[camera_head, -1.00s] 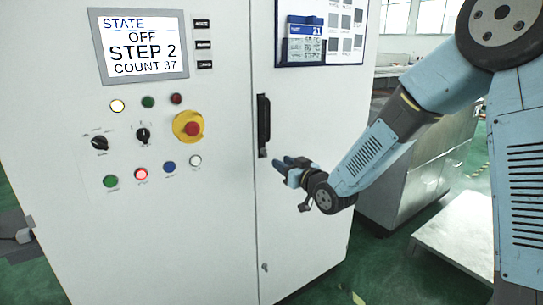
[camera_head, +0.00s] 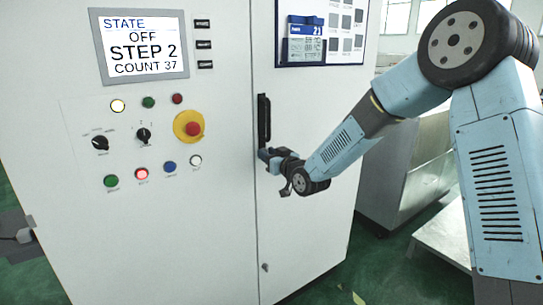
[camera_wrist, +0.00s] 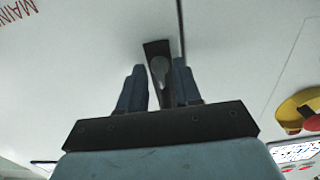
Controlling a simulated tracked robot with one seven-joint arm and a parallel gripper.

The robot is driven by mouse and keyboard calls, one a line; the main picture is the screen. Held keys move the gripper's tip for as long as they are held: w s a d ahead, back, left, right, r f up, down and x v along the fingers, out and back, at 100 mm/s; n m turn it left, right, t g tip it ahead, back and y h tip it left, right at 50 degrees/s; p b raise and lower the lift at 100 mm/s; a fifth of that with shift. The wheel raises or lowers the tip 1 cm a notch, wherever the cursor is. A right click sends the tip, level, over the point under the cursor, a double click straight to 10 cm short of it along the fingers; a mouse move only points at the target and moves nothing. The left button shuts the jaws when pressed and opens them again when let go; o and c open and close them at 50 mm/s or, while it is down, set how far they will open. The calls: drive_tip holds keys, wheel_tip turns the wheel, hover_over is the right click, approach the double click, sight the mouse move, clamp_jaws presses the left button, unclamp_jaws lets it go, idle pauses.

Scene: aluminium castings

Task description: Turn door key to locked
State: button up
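The door key shows in the wrist view as a small grey rounded piece (camera_wrist: 160,70) on a black plate at the end of the dark door handle (camera_head: 263,119). The handle stands upright on the white cabinet door (camera_head: 310,110). My gripper (camera_head: 265,156) is at the lower end of the handle and hides the key in the head view. In the wrist view my gripper's two blue fingers (camera_wrist: 159,76) stand apart, one on each side of the key. I see no clear contact with it. The key's exact angle is hard to tell.
Left of the door seam is a control panel with a screen (camera_head: 143,45), a yellow-ringed red emergency button (camera_head: 192,128), knobs and lamps. A blue-topped card (camera_head: 307,30) hangs on the door's board. Metal benches stand at the right behind my arm.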

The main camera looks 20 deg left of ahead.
clamp_jaws()
drive_tip(key=shift+m, duration=0.4)
drive_tip(key=m, duration=1.1)
drive_tip(key=shift+w+d, duration=0.15)
drive_tip(key=shift+w, duration=0.05)
drive_tip(key=shift+m, duration=0.3)
